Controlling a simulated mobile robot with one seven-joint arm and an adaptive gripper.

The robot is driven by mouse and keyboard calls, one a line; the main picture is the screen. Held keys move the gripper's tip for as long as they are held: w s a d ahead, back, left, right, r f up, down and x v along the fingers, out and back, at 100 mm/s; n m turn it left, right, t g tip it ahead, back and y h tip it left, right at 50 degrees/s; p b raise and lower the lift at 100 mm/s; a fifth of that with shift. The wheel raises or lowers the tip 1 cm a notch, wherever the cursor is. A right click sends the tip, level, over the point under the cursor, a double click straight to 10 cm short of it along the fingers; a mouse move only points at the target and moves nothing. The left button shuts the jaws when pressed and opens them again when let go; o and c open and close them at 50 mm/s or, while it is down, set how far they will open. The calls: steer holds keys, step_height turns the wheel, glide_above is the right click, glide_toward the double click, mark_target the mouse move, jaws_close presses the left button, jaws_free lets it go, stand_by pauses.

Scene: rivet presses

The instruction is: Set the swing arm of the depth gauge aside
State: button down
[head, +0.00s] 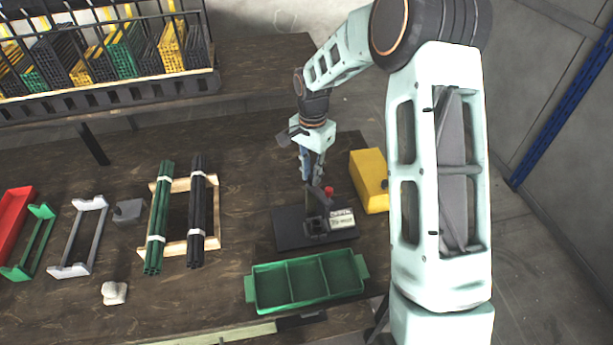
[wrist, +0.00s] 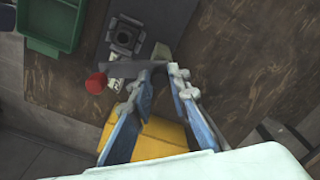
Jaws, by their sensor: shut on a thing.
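The depth gauge has a dark flat base (head: 287,232) on the bench, with a square socket block (head: 313,226) and a white label plate (head: 341,218). The block also shows in the wrist view (wrist: 125,36). A red knob (head: 328,190) stands by the gauge, left of my fingers in the wrist view (wrist: 96,83). The grey swing arm (wrist: 157,67) is a flat bar crossing at my fingertips. My gripper (head: 314,185) points down over the gauge and is shut on the bar; its fingertips also show in the wrist view (wrist: 160,72). The exact contact is partly hidden.
A green three-compartment tray (head: 258,286) stands in front of the gauge. A yellow box (head: 370,180) is close on its right. Green rods (head: 160,215) and dark rods (head: 197,215) lie on a wooden frame to the left. Bare bench lies between the frame and gauge.

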steer(key=n+b, duration=0.1)
steer(key=n, duration=0.4)
steer(key=shift+n, duration=0.3)
steer(key=n, duration=0.5)
steer(key=shift+b, duration=0.4)
steer(key=shift+w+r+n, duration=0.1)
steer(key=shift+n, duration=0.3)
steer(key=c, duration=1.8)
jaws_free()
step_height(320, 180, up, 12)
steer(key=shift+f, duration=0.1)
steer(key=shift+d, duration=0.1)
